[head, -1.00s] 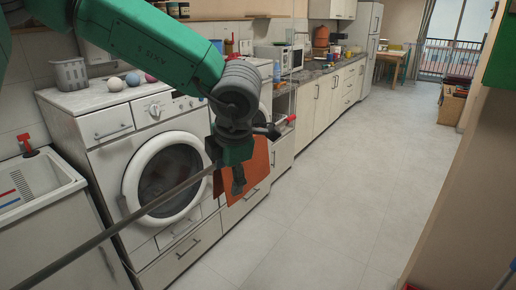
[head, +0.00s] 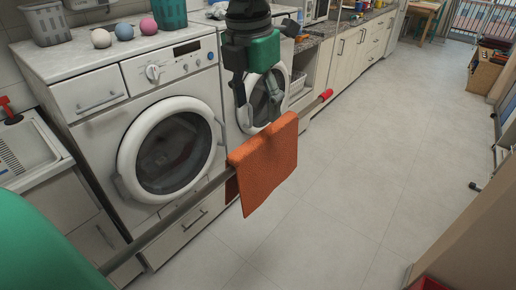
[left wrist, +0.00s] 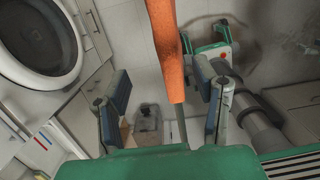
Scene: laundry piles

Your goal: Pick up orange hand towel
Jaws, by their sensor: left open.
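The orange hand towel (head: 268,165) hangs draped over a thin grey rod with a red end, in front of the washing machines. My left gripper (head: 257,98) points down above the towel in the head view, its fingers apart and empty. In the left wrist view, the towel (left wrist: 168,50) shows edge-on as a narrow orange strip along the rod. It lies in line with the gap between the open fingers (left wrist: 163,105), with no visible contact.
The rod (head: 170,212) runs diagonally past the front washing machine (head: 165,150). A sink (head: 28,150) stands at the left. A basket (head: 47,22) and several coloured balls sit on top of the machine. The tiled floor (head: 370,160) to the right is clear.

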